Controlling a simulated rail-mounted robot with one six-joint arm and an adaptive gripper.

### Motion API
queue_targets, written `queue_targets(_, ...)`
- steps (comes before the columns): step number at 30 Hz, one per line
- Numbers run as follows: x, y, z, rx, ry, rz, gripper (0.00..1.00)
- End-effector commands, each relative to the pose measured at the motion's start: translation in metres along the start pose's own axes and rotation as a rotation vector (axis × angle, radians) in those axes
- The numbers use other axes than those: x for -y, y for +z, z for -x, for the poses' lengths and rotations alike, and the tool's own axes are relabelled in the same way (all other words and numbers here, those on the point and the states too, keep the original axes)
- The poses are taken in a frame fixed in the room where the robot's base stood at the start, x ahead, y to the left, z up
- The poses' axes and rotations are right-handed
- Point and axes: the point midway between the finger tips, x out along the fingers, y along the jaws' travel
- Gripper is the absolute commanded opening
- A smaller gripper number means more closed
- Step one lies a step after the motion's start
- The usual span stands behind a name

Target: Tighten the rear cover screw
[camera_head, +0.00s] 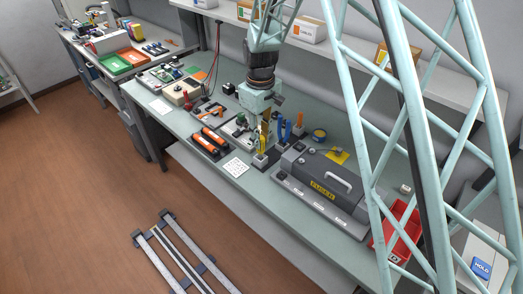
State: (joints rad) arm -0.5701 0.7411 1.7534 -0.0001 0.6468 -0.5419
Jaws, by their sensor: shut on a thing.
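My gripper (264,128) points down over the middle of the workbench. It appears shut on a slim yellow-handled tool (262,144), though the fingers are small and partly hidden behind it. A dark block stands directly below the tool; I cannot tell whether the tool is still in it. A small grey-and-green unit (238,130) sits just left of my gripper. The rear cover screw is too small to make out.
Blue-handled (286,131) and orange-handled tools (300,120) stand upright just right of my gripper. A grey case (322,184) fills the bench to the right, before a red bin (402,236). Orange items (212,138) lie in a dark tray at left. A white sheet (235,167) lies in front.

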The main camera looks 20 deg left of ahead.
Motion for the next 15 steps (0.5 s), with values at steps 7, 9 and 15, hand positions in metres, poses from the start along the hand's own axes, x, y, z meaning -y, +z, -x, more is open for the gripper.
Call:
queue_targets(7, -0.0001, -0.0001, 0.0026, 0.0, 0.0, 0.0, 0.05)
queue_targets(9, -0.0001, -0.0001, 0.0033, 0.0, 0.0, 0.0, 0.05)
queue_targets(15, 0.0, -0.0001, 0.0042, 0.0, 0.0, 0.0, 0.05)
